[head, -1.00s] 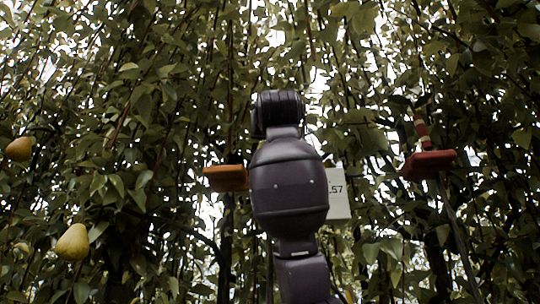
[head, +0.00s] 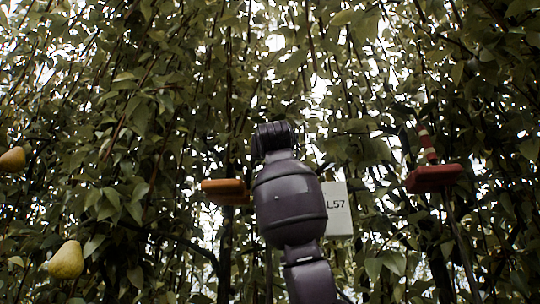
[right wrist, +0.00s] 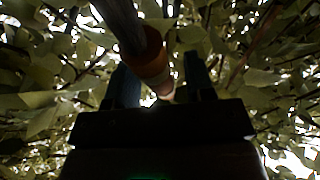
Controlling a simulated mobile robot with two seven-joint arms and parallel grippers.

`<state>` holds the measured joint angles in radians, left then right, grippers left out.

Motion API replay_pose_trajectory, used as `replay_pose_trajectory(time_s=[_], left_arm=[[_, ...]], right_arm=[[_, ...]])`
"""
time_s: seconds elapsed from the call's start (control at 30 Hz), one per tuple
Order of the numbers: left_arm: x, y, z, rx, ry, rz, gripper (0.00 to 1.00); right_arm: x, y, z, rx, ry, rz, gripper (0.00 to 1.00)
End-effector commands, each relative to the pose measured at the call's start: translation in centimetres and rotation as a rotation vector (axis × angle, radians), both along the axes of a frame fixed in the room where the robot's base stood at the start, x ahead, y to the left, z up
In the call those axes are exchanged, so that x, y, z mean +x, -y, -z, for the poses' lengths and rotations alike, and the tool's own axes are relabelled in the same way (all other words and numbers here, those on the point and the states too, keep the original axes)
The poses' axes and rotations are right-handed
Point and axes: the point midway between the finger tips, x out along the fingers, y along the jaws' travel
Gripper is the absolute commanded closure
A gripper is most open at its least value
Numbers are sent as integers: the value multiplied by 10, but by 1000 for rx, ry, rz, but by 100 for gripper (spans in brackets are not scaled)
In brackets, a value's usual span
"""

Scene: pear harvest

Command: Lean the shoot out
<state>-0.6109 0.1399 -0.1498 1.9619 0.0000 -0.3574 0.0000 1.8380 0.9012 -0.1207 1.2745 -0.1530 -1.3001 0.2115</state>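In the head view a thin shoot with red and pale bands (head: 428,148) rises at the right, with a red block (head: 435,178) at the bands' lower end. A grey stem runs down from the block. In the right wrist view a dark rod with an orange band (right wrist: 149,62) and a paler lower end runs from the top edge into the gap between my right gripper's fingers (right wrist: 160,85). The fingers stand apart; contact with the rod cannot be made out. My arm fills the middle of the head view, its gripper hidden. My left gripper is not in view.
Dense leaves and upright branches fill the view. An orange block (head: 226,187) is left of my arm, and a white sign reading L57 (head: 337,210) is partly behind it. Pears hang at the left, one lower (head: 66,260) and one at the edge (head: 12,159).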

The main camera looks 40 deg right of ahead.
Motion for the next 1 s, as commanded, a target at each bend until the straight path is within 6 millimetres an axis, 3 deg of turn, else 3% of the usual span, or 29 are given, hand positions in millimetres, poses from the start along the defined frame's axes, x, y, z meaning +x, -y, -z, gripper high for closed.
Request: replay_pose_trajectory(time_s=[0.03,0.3,0.33,0.63,1.0], left_arm=[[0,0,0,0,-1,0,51],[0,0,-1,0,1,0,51],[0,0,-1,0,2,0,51],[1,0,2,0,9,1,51],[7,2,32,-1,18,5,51]], right_arm=[[0,0,0,0,0,0,57],[0,0,0,0,0,0,98],[0,0,0,0,0,0,100],[-7,-8,1,-18,15,-2,100],[-43,-55,14,-158,126,-3,100]])
